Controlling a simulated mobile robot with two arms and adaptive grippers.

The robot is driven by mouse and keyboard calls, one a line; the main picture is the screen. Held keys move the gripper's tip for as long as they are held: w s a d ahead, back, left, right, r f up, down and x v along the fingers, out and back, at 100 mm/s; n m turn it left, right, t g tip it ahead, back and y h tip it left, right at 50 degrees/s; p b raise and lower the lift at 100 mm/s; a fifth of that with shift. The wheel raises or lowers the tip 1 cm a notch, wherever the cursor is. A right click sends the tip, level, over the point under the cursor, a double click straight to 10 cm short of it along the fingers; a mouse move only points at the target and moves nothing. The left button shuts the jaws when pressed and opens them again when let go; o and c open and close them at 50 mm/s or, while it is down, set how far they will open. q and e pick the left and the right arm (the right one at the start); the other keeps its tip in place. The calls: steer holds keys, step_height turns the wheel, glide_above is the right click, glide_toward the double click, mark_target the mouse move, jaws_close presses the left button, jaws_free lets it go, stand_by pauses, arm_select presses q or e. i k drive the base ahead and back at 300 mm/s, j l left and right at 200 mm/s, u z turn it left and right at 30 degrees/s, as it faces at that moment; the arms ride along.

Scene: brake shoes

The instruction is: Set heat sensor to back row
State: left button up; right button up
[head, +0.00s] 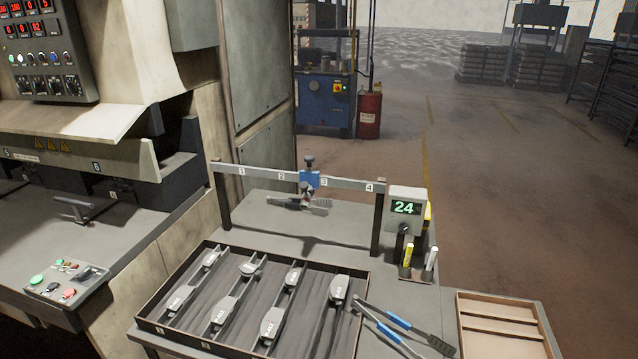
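A blue slider (310,180) sits on a grey rail (346,183) marked 1 to 4, between marks 2 and 3 and close beside the 3. A dark knob (309,161) tops it. A dark and grey sensor head (300,203), likely the heat sensor, hangs below it over the table behind the tray. A display box (407,207) at the rail's right end reads 24. Brake shoes (270,322) lie in a brown-rimmed tray (364,290), in a nearer and a farther row. Neither of my grippers is in view.
Tongs with blue handles (393,319) lie right of the tray. Two marker-like sticks (430,258) stand below the display. A wooden tray (500,308) is at lower right. A press machine (90,200) with a control box (66,283) borders the left. Rail posts (377,226) stand at both ends.

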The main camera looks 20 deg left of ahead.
mark_target(307, 190)
steer(key=j+z, duration=0.3)
steer(key=j, duration=1.25)
steer(key=i, duration=0.05)
